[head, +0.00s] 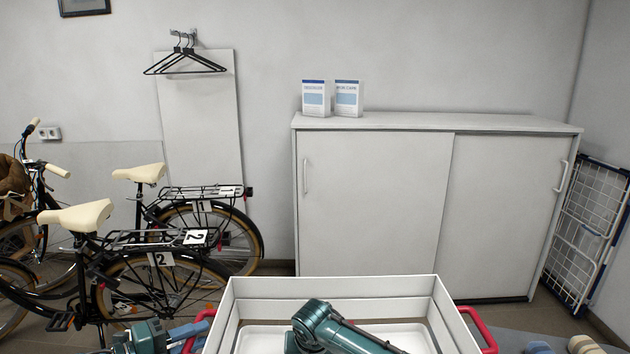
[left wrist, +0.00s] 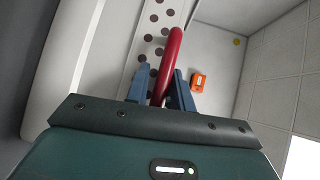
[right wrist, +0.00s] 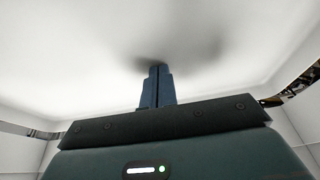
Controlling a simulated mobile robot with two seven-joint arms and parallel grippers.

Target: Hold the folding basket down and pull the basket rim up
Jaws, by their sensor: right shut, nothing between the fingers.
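The white folding basket (head: 335,282) stands at the bottom centre of the head view, with slatted side walls and red handles at its left and right ends. My left gripper (head: 188,332) is at the left red handle (head: 201,318). In the left wrist view its blue fingers (left wrist: 160,90) lie on both sides of the red handle bar (left wrist: 172,55) and appear closed on it. My right arm reaches down into the basket. In the right wrist view my right gripper (right wrist: 157,70) is shut and empty, its tips at the white basket floor (right wrist: 90,60). Whether they touch is unclear.
A grey sliding-door cabinet (head: 375,200) stands behind the basket with two small boxes on top. Bicycles (head: 150,270) stand at the left. A folded drying rack (head: 590,230) leans at the right wall. An orange label (left wrist: 197,80) shows in the left wrist view.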

